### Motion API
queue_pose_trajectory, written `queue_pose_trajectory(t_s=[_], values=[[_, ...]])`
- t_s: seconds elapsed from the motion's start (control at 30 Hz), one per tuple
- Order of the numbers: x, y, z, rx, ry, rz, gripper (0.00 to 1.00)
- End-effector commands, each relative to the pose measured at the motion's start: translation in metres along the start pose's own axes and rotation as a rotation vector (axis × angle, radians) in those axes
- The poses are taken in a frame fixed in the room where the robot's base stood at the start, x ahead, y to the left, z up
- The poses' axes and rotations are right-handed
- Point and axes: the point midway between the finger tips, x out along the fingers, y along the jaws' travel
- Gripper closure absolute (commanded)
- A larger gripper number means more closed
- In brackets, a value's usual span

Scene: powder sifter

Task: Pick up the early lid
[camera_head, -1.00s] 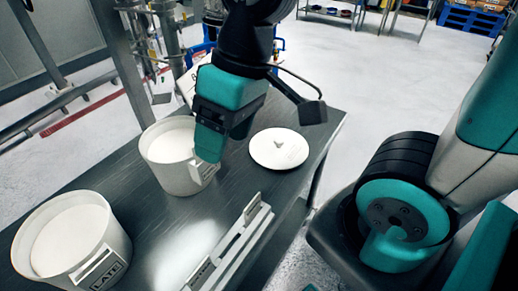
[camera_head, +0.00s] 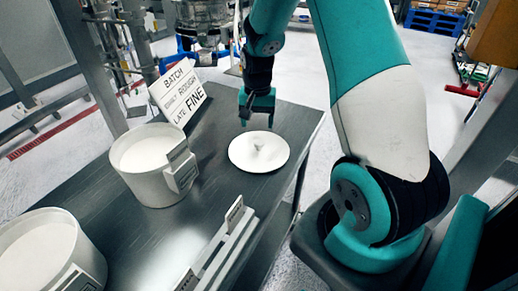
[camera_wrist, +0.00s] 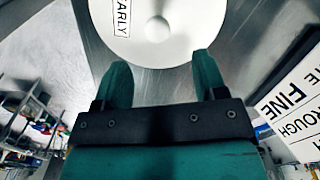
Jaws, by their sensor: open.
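The early lid (camera_head: 245,158) is a white round disc with a small knob on top, lying flat on the dark metal table (camera_head: 215,210). In the wrist view the lid (camera_wrist: 135,45) shows at the top, with a label reading "EARLY" and its round knob. My gripper (camera_head: 258,118) is just behind and above the lid in the head view. In the wrist view the two fingers of my gripper (camera_wrist: 163,75) are apart and empty, pointing at the lid's near edge. The knob is beyond the fingertips, not between them.
A white bucket of powder (camera_head: 142,188) stands left of the lid, and another bucket (camera_head: 75,240) is at the lower left. A sign reading "BATCH" and "FINE" (camera_head: 180,92) stands behind. A pale rail (camera_head: 222,245) lies in front of the lid.

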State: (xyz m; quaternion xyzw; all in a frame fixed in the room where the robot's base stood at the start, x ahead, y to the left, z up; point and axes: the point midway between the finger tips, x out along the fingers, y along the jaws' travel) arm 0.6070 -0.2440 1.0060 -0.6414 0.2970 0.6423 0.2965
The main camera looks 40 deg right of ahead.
Motion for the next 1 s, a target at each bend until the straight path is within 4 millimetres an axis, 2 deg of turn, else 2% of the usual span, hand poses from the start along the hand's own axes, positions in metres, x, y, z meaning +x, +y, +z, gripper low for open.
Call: queue_pose_trajectory(t_s=[0.1, 0.37, 0.7, 0.97, 1.0], values=[[0.02, 0.0, 0.001, -0.001, -0.004, 0.002, 0.35], [0.04, 0.001, 0.001, -0.002, -0.003, 0.001, 0.35], [0.083, 0.004, 0.001, -0.002, -0.002, 0.0, 0.35], [0.086, 0.004, 0.0, -0.002, 0.001, -0.002, 0.35], [0.086, 0.004, 0.0, -0.002, 0.001, -0.002, 0.44]])
